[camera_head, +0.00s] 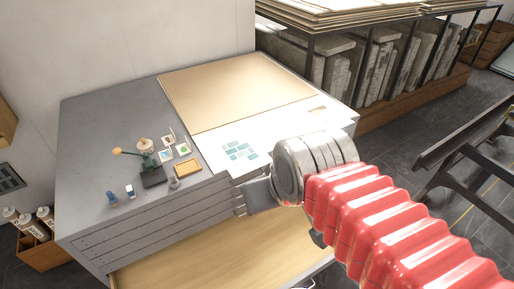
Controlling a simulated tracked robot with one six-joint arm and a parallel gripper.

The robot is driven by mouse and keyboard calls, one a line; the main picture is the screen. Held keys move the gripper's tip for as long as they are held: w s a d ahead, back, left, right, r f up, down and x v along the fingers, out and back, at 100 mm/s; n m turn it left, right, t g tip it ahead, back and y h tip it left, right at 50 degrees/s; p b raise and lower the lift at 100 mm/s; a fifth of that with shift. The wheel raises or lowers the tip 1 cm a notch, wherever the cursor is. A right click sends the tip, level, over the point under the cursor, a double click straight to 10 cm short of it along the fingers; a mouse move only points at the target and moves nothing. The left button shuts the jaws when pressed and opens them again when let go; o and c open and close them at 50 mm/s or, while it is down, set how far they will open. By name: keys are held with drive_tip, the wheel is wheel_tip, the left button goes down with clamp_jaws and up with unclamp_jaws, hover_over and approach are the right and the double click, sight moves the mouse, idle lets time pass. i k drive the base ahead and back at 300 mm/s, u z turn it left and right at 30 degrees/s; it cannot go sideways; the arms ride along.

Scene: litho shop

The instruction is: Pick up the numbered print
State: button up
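A white sheet with several teal blocks (240,150), which looks like the print, lies flat on top of the grey flat-file cabinet, partly on or beside a large tan board (235,92). No number on it is legible. My gripper (246,200) is at the sheet's front edge, near the front of the cabinet. My red-sleeved arm reaches in from the lower right and hides the sheet's right front part. The fingertips are small and partly hidden, so I cannot tell whether they are open or what they touch.
The cabinet's drawer (200,262) stands open below my gripper and its visible floor looks bare. Small cards (183,149), a wooden tray (187,169), a dark-based stand (153,176) and little bottles (111,197) occupy the left top. A stone rack (365,70) stands behind right.

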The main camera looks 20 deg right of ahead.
sight(238, 151)
drive_tip(key=z, duration=0.8)
drive_tip(key=k, duration=0.9)
drive_tip(key=u, duration=1.3)
drive_tip(key=i, duration=1)
drive_tip(key=u, duration=0.05)
